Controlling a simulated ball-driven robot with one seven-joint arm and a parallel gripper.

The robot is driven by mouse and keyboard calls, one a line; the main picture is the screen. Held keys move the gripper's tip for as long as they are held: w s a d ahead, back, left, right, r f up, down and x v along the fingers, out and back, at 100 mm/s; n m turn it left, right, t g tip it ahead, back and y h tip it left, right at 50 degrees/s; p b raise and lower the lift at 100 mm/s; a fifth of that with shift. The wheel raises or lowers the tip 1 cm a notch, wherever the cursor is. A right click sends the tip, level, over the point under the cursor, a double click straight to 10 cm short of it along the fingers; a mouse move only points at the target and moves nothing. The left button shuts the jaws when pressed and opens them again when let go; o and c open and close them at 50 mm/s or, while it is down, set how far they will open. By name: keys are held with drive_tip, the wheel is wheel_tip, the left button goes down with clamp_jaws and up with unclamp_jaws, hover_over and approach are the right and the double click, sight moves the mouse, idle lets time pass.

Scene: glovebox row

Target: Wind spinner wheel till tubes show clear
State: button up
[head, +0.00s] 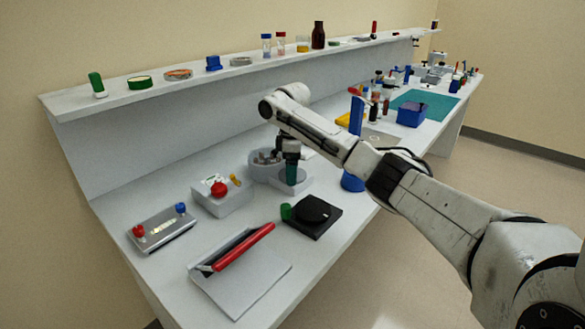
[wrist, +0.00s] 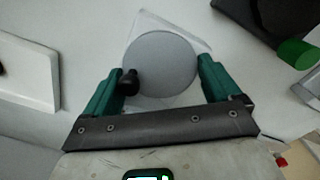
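A hand spinner with a round grey bowl (head: 262,168) stands on the bench in the head view; small grey parts show at its top, but I cannot tell whether tubes are clear or cloudy. Beside it, a grey disc (wrist: 165,58), which looks like the wheel, lies on a pale base in the wrist view. A black knob (wrist: 128,82) stands at the disc's left edge, close to the left finger. My gripper (head: 291,172) points down over this part. Its teal fingers are apart in the wrist view (wrist: 160,74), on either side of the disc, with nothing visibly clamped.
A black device (head: 312,214) with a green knob (head: 286,211) is near. A white box with a red knob (head: 219,189) stands left of the bowl. A blue upright (head: 352,182) stands right of my gripper. A red-handled board (head: 245,275) lies in front.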

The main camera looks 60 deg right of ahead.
drive_tip(key=c, duration=0.5)
drive_tip(key=shift+r+m+p, duration=0.15)
drive_tip(key=shift+m+p, duration=0.15)
drive_tip(key=shift+p, duration=0.2)
drive_tip(key=m+p, duration=0.1)
drive_tip(key=p, duration=0.1)
drive_tip(key=shift+a+r+m+p, duration=0.1)
drive_tip(key=shift+r+m+p, duration=0.05)
drive_tip(key=shift+m+p, duration=0.2)
drive_tip(key=m+p, duration=0.3)
drive_tip(key=p, duration=0.1)
drive_tip(key=shift+m, duration=0.25)
drive_tip(key=m+p, duration=0.3)
drive_tip(key=m, duration=0.1)
drive_tip(key=shift+m+p, duration=0.3)
drive_tip(key=m+p, duration=0.1)
drive_tip(key=m, duration=0.3)
drive_tip(key=shift+w+f+m+p, duration=0.1)
drive_tip(key=shift+f+m+p, duration=0.1)
drive_tip(key=shift+m+p, duration=0.2)
